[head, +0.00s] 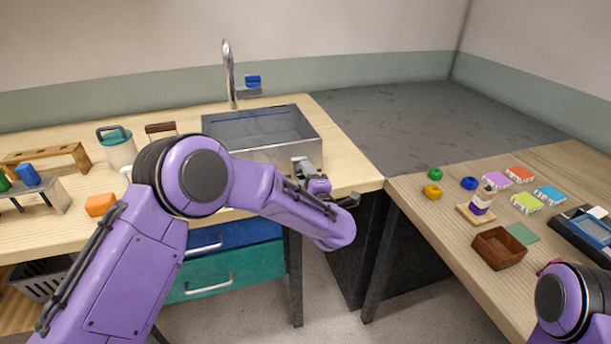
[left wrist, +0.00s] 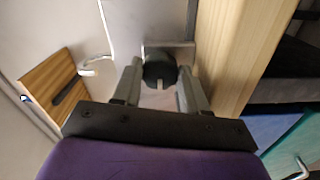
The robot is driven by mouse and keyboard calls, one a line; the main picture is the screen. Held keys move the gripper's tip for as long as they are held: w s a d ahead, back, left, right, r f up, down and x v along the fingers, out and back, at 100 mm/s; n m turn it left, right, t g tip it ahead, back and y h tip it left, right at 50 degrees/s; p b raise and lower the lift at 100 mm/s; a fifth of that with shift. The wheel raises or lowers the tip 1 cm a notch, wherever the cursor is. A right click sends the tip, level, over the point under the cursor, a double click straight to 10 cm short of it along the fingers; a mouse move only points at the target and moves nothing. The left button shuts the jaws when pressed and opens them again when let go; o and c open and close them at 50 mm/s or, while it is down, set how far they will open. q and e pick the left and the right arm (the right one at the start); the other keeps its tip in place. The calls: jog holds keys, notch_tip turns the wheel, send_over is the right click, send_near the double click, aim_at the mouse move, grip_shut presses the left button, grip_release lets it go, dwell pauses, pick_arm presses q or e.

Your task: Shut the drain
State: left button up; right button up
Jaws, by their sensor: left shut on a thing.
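The grey metal sink (head: 262,155) is set in the wooden counter, with an open basin. My left gripper (head: 318,183) is at the front right of the sink. In the left wrist view, its two fingers stand either side of a dark round knob (left wrist: 160,68) with a pale pointer mark, and it is shut on this knob. The knob sits by a light grey plate (left wrist: 182,52) beside the sink's metal wall. The drain opening itself is not visible. My right arm shows at the bottom right of the head view, but its gripper is not visible.
A tap (head: 228,75) with a blue handle (head: 253,80) stands behind the sink. A teal-lidded jar (head: 117,150) and an orange block (head: 100,204) are on the left counter. A brown tray (head: 499,250) and small coloured items are on the right table. The dark grey surface behind is clear.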

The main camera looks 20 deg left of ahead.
pick_arm(q)
jog(key=shift+f, duration=0.1)
jog(key=o, duration=1.1)
jog(key=shift+s, duration=0.1)
jog(key=shift+c, duration=0.2)
